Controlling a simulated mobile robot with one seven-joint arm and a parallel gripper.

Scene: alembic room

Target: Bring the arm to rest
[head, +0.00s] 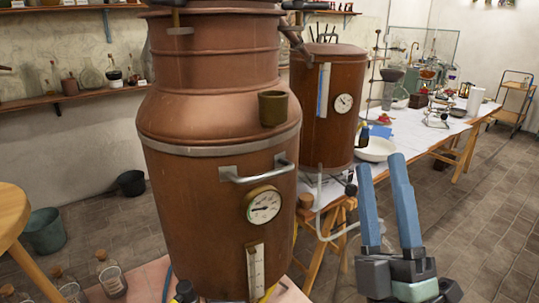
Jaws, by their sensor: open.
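My gripper (385,180) is at the lower right of the head view, its two blue fingers pointing up and apart. It is open, and nothing shows between the fingers. It is in front of the floor and the lower side of the table, to the right of the large copper still (215,195). The rest of my arm below the gripper is cut off by the frame's bottom edge.
The copper still carries a gauge (262,205) and a handle (258,172). A smaller copper vessel (312,120) stands behind it. A long table (440,133) with glassware and a white bowl (376,150) runs back right. Tiled floor (485,220) is clear at right.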

